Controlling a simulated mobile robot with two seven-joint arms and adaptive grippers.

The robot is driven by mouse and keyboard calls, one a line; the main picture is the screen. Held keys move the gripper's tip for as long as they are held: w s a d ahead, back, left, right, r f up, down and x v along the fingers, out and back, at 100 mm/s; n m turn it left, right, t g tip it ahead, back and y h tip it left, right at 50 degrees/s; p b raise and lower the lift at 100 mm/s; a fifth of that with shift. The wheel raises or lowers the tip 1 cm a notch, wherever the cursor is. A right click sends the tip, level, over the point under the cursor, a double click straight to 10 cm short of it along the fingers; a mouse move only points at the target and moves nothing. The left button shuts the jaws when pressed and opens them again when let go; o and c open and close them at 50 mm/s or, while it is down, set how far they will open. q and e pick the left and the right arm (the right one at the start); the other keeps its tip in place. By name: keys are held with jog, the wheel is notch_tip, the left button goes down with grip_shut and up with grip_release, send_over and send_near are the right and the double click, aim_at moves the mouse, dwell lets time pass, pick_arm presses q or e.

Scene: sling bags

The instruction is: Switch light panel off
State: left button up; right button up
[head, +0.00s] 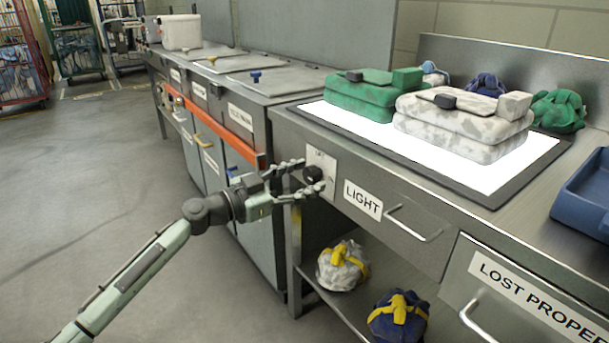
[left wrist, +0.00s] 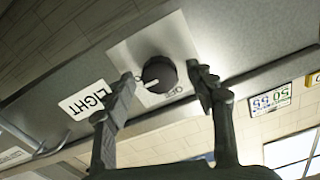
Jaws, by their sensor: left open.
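The light panel (head: 500,176) is a flat white surface set in the worktop, and it glows brightly. Its black round knob (head: 312,174) sits on a pale plate on the bench front, left of the LIGHT label (head: 363,199). My left gripper (head: 314,176) is open at the knob, fingers pointing toward the plate. In the left wrist view the knob (left wrist: 159,74) lies between the two fingertips (left wrist: 162,76), with a gap on each side visible. A short white mark shows on the knob; the small lettering around it is hard to read. My right gripper is out of view.
Folded green (head: 362,95) and grey-white (head: 465,120) sling bags lie on the panel. A drawer handle (head: 413,224) sticks out right of the LIGHT label. Bundled bags (head: 342,266) sit on the lower shelf. A blue tray (head: 585,198) stands at right. The floor at left is clear.

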pick_arm(q)
jog(key=shift+w+d, duration=0.1)
jog(key=c, duration=1.1)
jog(key=shift+c, duration=0.3)
